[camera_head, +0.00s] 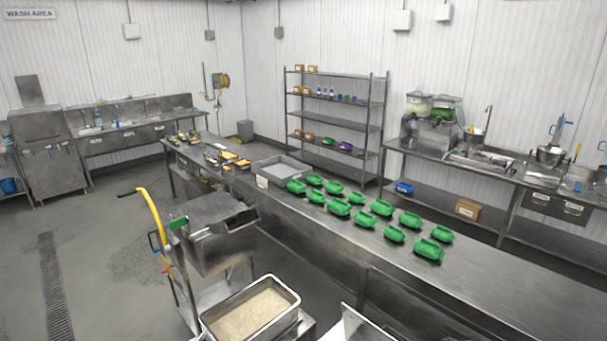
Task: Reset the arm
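Neither of my grippers can be made out in the head view. A deep metal pan (298,297) of pale grain stands at the bottom centre, cut off by the lower edge. Several green containers (340,208) stand in two rough rows along the long steel table (500,285). What is in the containers is too small to tell. A pale, slanted, flat-sided piece (358,326) pokes in at the bottom edge, right of the pan. I cannot tell what it belongs to.
A grey tray (283,172) sits behind the green containers. A steel cart (215,235) with a yellow curved handle (153,222) stands left of the table. A shelf rack (335,118) and a side counter (480,163) line the back. The table's right front is clear.

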